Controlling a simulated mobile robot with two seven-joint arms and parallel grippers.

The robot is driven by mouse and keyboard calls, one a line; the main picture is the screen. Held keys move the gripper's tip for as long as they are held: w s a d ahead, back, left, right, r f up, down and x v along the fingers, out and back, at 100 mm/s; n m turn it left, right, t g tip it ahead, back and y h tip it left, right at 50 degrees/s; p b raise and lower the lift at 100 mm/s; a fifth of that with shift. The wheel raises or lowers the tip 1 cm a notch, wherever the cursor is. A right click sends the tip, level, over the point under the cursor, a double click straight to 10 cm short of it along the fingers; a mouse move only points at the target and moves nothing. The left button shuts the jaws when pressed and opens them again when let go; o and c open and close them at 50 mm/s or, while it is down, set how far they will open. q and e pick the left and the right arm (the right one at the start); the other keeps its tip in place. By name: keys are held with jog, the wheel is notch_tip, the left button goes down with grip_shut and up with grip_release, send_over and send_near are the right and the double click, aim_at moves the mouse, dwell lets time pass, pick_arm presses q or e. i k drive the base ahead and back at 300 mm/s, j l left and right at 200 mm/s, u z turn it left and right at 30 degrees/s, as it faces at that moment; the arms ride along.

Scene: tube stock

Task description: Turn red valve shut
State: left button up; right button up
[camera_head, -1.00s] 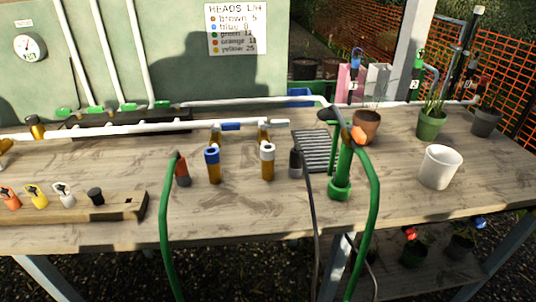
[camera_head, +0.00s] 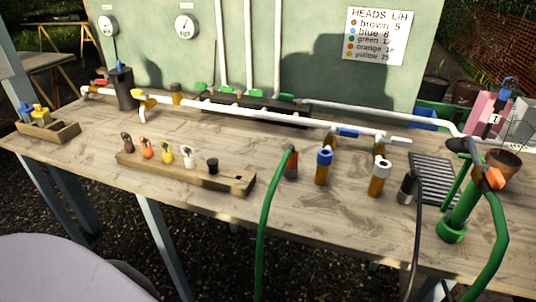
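A small red handle (camera_head: 101,82) sits on the white pipe at the far left end of the bench, beside a dark cylinder (camera_head: 124,88). It is too small to tell whether the valve is open or shut. The white pipe (camera_head: 255,116) runs from there along the bench, with a yellow handle (camera_head: 148,99) and a blue handle (camera_head: 348,133) on it. Neither of my grippers shows in the head view.
The wooden bench (camera_head: 200,140) carries a wooden block (camera_head: 185,172) with several coloured heads. A green hose (camera_head: 263,220) hangs over the front edge, and a green stand (camera_head: 452,220) is at right. A small tray (camera_head: 50,131) is at left. Gauges (camera_head: 184,26) hang behind.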

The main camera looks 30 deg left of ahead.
aim_at(102, 82)
jog(key=u, duration=1.75)
jog(key=i+j+u, duration=0.1)
jog(key=j, duration=0.2)
jog(key=i+j+u, duration=0.1)
jog(key=i+j, duration=0.1)
jog(key=j, duration=0.05)
